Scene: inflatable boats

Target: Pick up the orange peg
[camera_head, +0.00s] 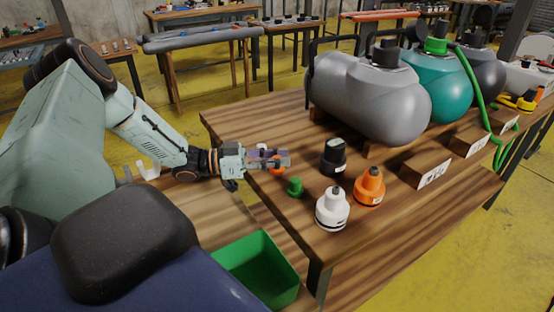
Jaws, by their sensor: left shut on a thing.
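My left gripper (278,160) reaches in from the left over the near left part of the wooden table. It is shut on the small orange peg (277,170), which shows only partly below and between the fingers. I cannot tell whether the peg's lower end touches the table. A small green peg (295,187) stands on the table just right of and nearer than the gripper. My right gripper is not in view.
A white valve (332,208), an orange valve (369,187) and a black valve (333,158) stand right of the gripper on the table (240,125). Grey (370,95) and teal (437,85) tanks stand behind. A green bin (262,268) is below the near edge.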

